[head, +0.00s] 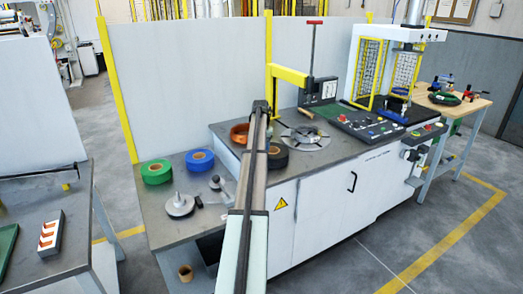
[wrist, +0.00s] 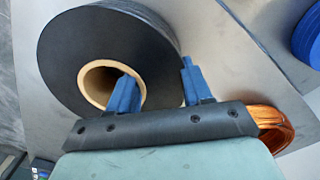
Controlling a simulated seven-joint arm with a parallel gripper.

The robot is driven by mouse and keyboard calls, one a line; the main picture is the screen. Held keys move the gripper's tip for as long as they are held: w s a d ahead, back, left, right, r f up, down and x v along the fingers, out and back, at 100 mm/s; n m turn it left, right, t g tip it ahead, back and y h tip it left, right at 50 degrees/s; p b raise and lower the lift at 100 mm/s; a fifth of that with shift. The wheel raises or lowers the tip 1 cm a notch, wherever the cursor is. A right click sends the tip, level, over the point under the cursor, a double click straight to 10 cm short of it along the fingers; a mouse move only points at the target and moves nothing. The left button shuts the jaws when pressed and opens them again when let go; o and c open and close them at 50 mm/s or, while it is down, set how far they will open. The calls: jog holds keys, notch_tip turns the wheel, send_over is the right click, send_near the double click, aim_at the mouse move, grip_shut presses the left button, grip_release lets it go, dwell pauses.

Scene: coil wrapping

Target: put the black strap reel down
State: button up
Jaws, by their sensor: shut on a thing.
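The black strap reel (wrist: 105,45) fills the upper left of the wrist view, with its brown cardboard core (wrist: 100,84) facing me. My gripper (wrist: 158,72) has one blue finger in the core and the other at the reel's outer rim, shut on the reel's wound side. In the head view the black reel (head: 278,156) shows partly behind my arm, at the grey bench top (head: 312,158). Whether it touches the surface cannot be told. My fingers are hidden in the head view.
An orange coil (head: 238,133) lies left of my arm; it also shows in the wrist view (wrist: 274,128). A turntable (head: 305,136) is to the right. Green (head: 157,172) and blue (head: 200,160) reels and a metal dispenser part (head: 180,206) stand on the lower left table.

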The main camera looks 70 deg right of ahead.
jog(key=o, duration=1.2)
jog(key=shift+c, duration=0.2)
jog(key=shift+r, duration=0.1)
notch_tip(320, 180, up, 12)
jog(key=shift+w, duration=0.1)
